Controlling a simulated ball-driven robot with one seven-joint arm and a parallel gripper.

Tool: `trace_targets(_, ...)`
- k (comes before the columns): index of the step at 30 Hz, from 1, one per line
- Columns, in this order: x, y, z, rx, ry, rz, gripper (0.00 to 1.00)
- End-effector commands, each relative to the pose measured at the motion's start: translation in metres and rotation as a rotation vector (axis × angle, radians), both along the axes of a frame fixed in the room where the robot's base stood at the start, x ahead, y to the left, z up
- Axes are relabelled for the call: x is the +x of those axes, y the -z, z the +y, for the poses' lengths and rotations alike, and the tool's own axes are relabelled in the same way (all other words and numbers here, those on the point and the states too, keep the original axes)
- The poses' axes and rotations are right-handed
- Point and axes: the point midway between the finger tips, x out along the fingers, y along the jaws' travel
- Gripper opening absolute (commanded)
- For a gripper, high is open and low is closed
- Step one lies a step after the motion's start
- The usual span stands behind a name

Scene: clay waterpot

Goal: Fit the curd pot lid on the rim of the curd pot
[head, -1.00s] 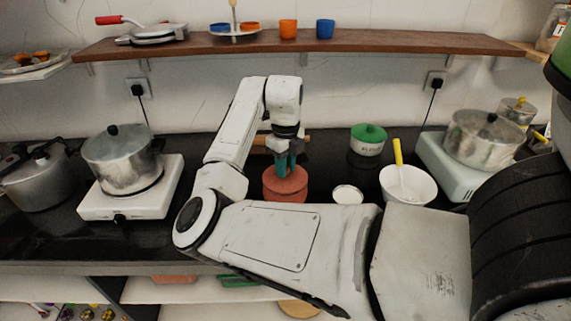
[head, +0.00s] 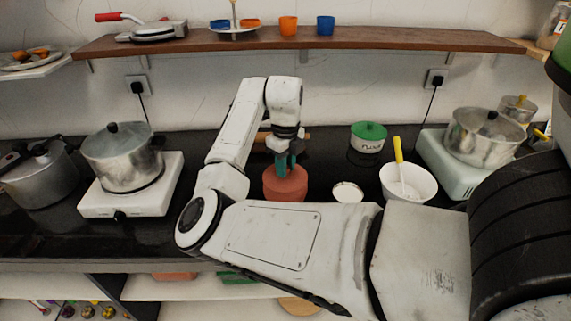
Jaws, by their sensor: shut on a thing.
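The curd pot (head: 284,193) is a reddish clay pot standing on the black counter, partly hidden behind my arm. The clay curd pot lid (head: 293,180) shows at the top of the pot, under my gripper (head: 285,167). My gripper points straight down with its dark green fingers shut on the lid. The lid looks level and at the rim. Whether it is fully seated cannot be told at this size. The pot's lower part is hidden by my forearm.
A small white-topped dish (head: 347,192) and a white bowl with a yellow-handled spoon (head: 409,184) stand to the right. A green-lidded pot (head: 368,137) is behind them. A stove with a steel pot (head: 123,157) is to the left. A wooden shelf (head: 380,42) runs above.

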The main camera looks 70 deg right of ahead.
Motion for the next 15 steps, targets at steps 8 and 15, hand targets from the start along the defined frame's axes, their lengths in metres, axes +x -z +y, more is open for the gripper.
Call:
trace_targets(8, -0.0001, -0.0002, 0.0, 0.0, 0.0, 0.0, 0.38)
trace_targets(15, -0.0001, -0.0002, 0.0, 0.0, 0.0, 0.0, 0.56)
